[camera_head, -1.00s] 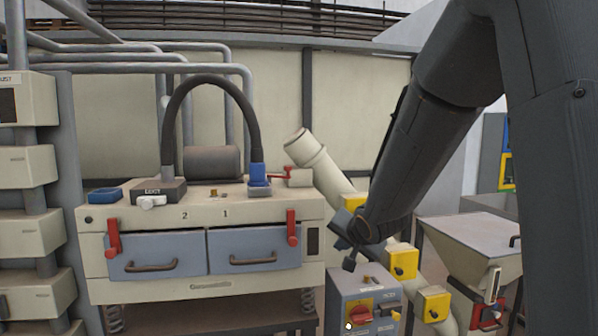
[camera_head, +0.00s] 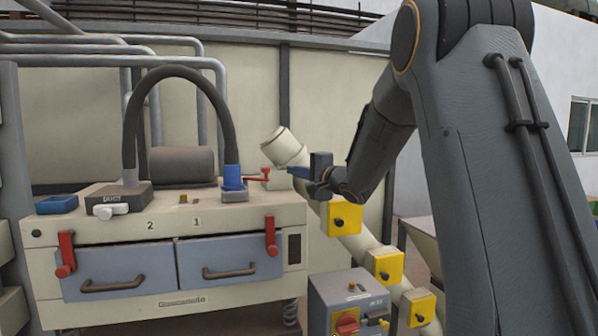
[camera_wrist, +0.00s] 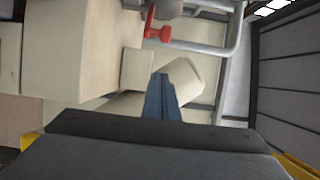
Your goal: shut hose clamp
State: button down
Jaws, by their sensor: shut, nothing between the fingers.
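The black hose (camera_head: 180,75) arches over the cream machine, its right end in a blue cuff (camera_head: 232,180). A red lever (camera_head: 257,176) lies just right of the cuff, beside a small cream block; it looks like the hose clamp, roughly level. In the wrist view a red handle (camera_wrist: 158,34) shows beyond the fingers. My gripper (camera_head: 290,172) has blue fingers held together and empty, pointing left towards the lever. In the wrist view the shut fingers (camera_wrist: 160,80) stand apart from the red handle, with the pale pipe (camera_wrist: 186,83) behind them.
The pale slanted pipe (camera_head: 285,147) with yellow boxes (camera_head: 341,219) runs close under my gripper. Two drawers with red latches (camera_head: 270,237) front the machine. A grey control box (camera_head: 347,295) stands below. The space above the machine's right end is open.

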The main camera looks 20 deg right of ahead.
jog(key=p+x, duration=0.1)
jog(key=x, duration=0.4)
jog(key=shift+w+a, duration=0.1)
jog(key=shift+a, duration=0.05)
jog(key=shift+s+a+r+p, duration=0.1)
jog(key=shift+s+a+p, duration=0.25)
jog(key=shift+s+a, duration=0.5)
jog(key=shift+s+a+p, duration=0.3)
jog(key=shift+s+a, duration=0.25)
jog(key=shift+a, duration=0.05)
jog(key=shift+s, duration=0.1)
